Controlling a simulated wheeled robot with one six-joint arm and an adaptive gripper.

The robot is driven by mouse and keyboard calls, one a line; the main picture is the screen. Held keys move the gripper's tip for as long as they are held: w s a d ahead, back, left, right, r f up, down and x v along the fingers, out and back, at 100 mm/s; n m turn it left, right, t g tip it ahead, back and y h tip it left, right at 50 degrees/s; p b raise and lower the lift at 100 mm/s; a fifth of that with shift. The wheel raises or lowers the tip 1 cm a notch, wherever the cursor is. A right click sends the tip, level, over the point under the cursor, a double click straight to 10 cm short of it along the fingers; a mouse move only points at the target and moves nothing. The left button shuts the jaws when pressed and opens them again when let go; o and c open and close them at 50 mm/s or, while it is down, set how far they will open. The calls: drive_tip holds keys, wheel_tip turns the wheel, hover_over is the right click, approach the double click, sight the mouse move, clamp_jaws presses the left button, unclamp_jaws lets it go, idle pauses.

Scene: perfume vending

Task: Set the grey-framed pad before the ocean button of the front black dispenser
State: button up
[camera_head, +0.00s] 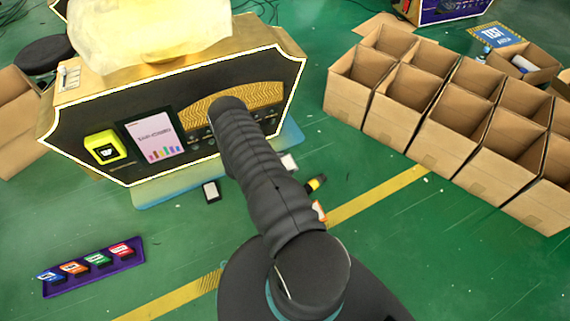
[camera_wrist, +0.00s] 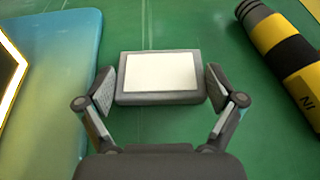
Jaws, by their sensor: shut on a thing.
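The grey-framed pad (camera_wrist: 160,76), a block with a white face, is between the two fingers of my gripper (camera_wrist: 160,88) in the wrist view. The fingers are shut on its left and right sides. I cannot tell whether it still touches the green floor. In the head view a small white-faced pad (camera_head: 288,162) shows just right of my arm. The black dispenser (camera_head: 110,128) has a white-edged front, a screen (camera_head: 157,138) and a gold arched panel (camera_head: 262,97). My arm covers part of its front, and the ocean button cannot be made out. My gripper is hidden in the head view.
A blue mat (camera_wrist: 82,60) lies left of the pad, under the dispenser. A yellow-and-black cylinder (camera_wrist: 283,48) lies right of it. A black-framed pad (camera_head: 212,192) lies on the floor. A purple tray (camera_head: 95,272) holds several coloured pads. Open cardboard boxes (camera_head: 435,105) fill the right.

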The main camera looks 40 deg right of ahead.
drive_tip(key=shift+f, duration=0.15)
drive_tip(key=o, duration=0.7)
